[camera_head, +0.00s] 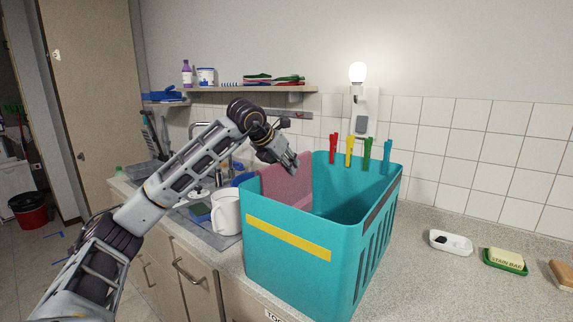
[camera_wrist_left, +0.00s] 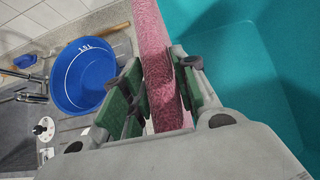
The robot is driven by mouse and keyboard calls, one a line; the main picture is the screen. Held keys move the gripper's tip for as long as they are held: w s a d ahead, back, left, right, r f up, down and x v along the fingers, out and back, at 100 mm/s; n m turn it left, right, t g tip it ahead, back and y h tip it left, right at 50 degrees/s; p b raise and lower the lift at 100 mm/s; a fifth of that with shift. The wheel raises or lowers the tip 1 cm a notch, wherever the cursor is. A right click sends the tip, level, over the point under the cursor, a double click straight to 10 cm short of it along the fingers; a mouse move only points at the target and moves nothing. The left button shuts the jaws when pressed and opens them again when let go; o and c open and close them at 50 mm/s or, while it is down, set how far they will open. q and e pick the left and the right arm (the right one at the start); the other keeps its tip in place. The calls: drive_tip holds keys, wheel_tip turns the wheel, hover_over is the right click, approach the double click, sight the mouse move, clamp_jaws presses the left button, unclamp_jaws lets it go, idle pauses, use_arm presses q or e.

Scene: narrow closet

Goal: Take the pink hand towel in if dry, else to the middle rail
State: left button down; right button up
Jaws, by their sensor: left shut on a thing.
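The pink hand towel (camera_head: 287,189) hangs at the left side of the teal basket (camera_head: 290,268), its lower part showing against the inside of the basket. My left gripper (camera_head: 288,166) is shut on the towel's upper edge, just above the basket's rim. In the left wrist view the pink towel (camera_wrist_left: 160,62) runs between the green finger pads of the left gripper (camera_wrist_left: 158,95), with the teal basket (camera_wrist_left: 235,60) to the right. Whether the towel is dry cannot be told. My right gripper is out of view.
Red, yellow, green and blue pegs (camera_head: 349,150) are clipped on the basket's back rim. A white mug (camera_head: 226,212) stands left of the basket by the sink. A blue bowl (camera_wrist_left: 82,72) lies left of the towel. A soap dish (camera_head: 505,262) and white dish (camera_head: 451,242) are on the right counter.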

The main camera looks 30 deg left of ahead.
use_arm(q)
drive_tip(key=c, duration=1)
unclamp_jaws()
drive_tip(key=shift+c, duration=0.2)
drive_tip(key=shift+v, duration=6)
drive_tip(key=shift+d, duration=0.1)
